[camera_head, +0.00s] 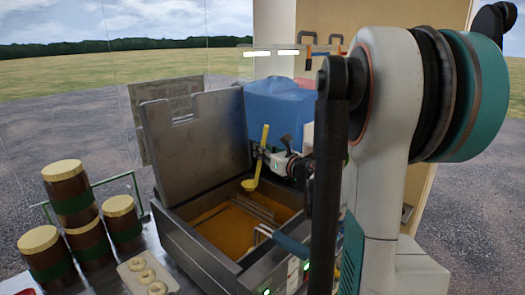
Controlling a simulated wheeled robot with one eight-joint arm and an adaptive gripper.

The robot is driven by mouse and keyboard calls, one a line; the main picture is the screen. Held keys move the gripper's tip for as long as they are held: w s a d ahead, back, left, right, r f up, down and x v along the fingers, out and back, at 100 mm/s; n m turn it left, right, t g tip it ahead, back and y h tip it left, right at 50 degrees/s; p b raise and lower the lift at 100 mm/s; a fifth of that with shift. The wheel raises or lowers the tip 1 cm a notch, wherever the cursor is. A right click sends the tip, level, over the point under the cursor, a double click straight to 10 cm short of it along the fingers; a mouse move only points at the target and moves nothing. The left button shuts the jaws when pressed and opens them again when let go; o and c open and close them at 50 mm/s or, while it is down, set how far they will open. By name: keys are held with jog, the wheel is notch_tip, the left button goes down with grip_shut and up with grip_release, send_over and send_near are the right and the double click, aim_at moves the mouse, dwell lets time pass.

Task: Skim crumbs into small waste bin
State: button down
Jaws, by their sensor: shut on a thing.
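A yellow long-handled skimmer (258,163) is upright and slightly tilted, with its bowl at the lower end. My gripper (263,154) is shut on its handle, partly hidden behind my arm. The skimmer's bowl hangs above the far part of an open metal fryer (188,236) with orange-brown oil (232,226) inside. I cannot make out separate crumbs in the oil or in the bowl. I cannot pick out a small waste bin for certain; my arm covers much of the right side.
The fryer's raised lid (195,140) stands at its back left. A large blue container (282,108) is behind. Brown jars with cream lids (70,190) and a tray (132,270) of ring doughnuts stand at the left. A metal basket (262,208) sits in the oil.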

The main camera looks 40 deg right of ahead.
jog(key=shift+f+b, duration=2.2)
jog(key=shift+f, duration=1.05)
jog(key=shift+s+d, duration=0.6)
jog(key=shift+s, duration=7.45)
notch_tip(320, 180, up, 14)
jog(key=p, duration=1.1)
jog(key=shift+f, duration=0.15)
